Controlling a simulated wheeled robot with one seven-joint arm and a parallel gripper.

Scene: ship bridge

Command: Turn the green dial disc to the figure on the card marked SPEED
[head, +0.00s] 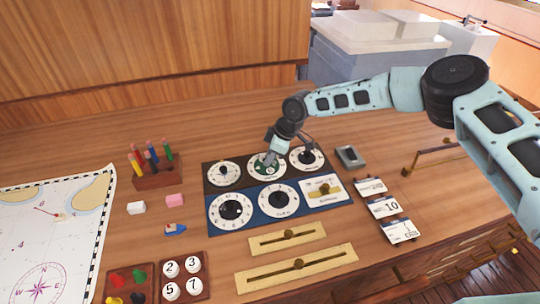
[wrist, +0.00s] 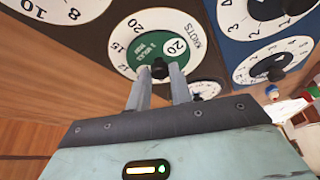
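The green dial disc (head: 268,168) sits in a white ring in the middle of the back black panel. In the wrist view the disc (wrist: 150,48) shows a 20 in a round white window, beside the word KNOTS on the ring. A small black knob (wrist: 160,69) stands near the disc's edge. My gripper (head: 270,160) is down at the disc. In the wrist view its two fingers (wrist: 160,76) stand on either side of the knob, seemingly against it. Three cards lie at right; the middle card (head: 383,207) reads 10. Their small headings are unreadable.
Other dials flank the disc, left (head: 224,173) and right (head: 307,158). A blue panel (head: 253,212) with more dials lies in front. Brass sliders (head: 295,264) are nearer. A pen rack (head: 157,173) and chart (head: 40,235) lie left, a grey box (head: 350,157) right.

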